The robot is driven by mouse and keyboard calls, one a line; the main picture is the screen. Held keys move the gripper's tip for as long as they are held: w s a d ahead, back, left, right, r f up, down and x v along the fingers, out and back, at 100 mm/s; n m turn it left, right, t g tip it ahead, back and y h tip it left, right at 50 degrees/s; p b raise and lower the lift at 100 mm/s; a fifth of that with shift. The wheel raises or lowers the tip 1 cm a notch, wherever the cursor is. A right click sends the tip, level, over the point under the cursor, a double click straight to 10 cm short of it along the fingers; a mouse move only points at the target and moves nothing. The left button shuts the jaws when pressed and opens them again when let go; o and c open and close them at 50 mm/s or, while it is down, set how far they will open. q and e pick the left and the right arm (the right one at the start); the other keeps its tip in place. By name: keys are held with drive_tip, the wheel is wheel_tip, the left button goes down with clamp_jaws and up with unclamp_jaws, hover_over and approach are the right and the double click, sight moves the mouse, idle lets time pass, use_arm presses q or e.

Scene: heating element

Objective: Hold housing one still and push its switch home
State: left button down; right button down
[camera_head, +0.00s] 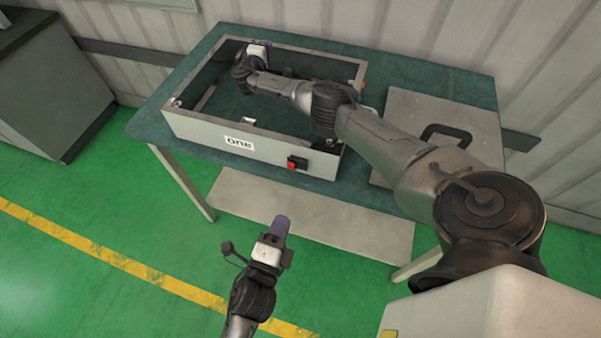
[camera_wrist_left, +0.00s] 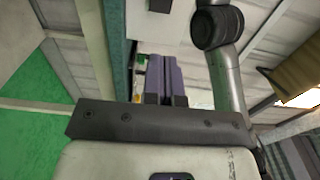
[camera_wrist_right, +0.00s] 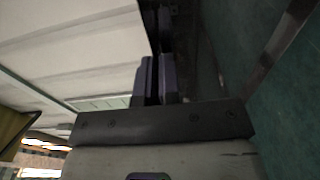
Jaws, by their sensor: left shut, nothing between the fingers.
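Housing one (camera_head: 205,131), a pale grey open rectangular frame with a "one" label, sits on the teal table. Its switch (camera_head: 297,163), a black block with a red part, is low on the front wall's right side. My left gripper (camera_head: 281,225) is shut and empty, below and in front of the housing, apart from the switch. Its purple fingers (camera_wrist_left: 164,80) are close together in the left wrist view. My right gripper (camera_head: 262,46) is at the housing's back wall, near the far left corner. Its fingers (camera_wrist_right: 156,78) show a narrow dark gap; its hold on the wall is unclear.
My right arm crosses over the housing's right side. A pale panel with a black handle (camera_head: 447,133) lies on the teal table (camera_head: 425,82) to the right. A shelf (camera_head: 310,222) is under the table. Open green floor lies in front. A grey cabinet (camera_head: 48,95) stands at far left.

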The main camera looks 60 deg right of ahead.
sight(304, 167)
use_arm(q)
drive_tip(key=d, duration=0.4)
drive_tip(key=w+d, duration=0.1)
drive_tip(key=d, duration=0.9)
drive_tip(key=shift+w, duration=0.35)
